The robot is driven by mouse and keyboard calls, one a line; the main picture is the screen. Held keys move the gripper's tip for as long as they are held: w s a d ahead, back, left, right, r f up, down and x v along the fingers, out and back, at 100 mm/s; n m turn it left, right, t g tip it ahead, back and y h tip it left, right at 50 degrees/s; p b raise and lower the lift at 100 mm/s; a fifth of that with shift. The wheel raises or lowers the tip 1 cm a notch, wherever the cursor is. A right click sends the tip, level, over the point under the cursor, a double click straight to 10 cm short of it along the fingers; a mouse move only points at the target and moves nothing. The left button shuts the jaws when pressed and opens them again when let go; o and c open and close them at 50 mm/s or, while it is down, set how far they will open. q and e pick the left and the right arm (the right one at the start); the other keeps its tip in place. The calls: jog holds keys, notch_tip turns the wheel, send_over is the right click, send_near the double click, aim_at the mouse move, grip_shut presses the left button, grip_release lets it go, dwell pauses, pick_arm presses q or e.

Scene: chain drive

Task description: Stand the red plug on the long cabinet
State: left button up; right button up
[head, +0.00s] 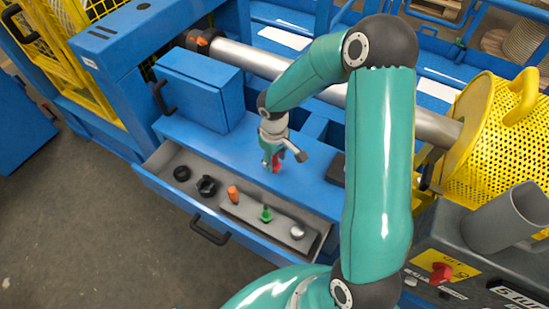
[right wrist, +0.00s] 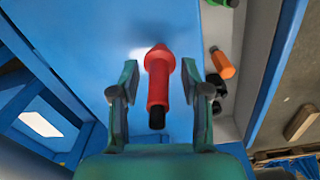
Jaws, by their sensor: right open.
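The red plug (head: 276,166) is at the top of the long blue cabinet (head: 318,192), below my right gripper (head: 282,158). In the right wrist view, the red plug (right wrist: 159,78) lies between the two spread fingers of my right gripper (right wrist: 160,95), with a gap on each side. Its wide red collar is at the far end and its black tip at the near end. A shadow falls on the blue top beside it. I cannot tell exactly whether its base touches the top. My left gripper is not in view.
An open drawer (head: 160,185) in the cabinet front holds black parts (head: 207,186), an orange plug (head: 233,194), a green plug (head: 266,214) and a silver knob (head: 297,231). A blue box (head: 199,90) stands left on the cabinet. A metal shaft (head: 245,58) runs behind.

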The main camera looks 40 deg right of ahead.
jog(key=shift+r, duration=0.2)
notch_tip(320, 180, up, 12)
jog(key=shift+a+f+p, duration=0.1)
jog(key=shift+a+p, duration=0.05)
jog(key=shift+p, duration=0.35)
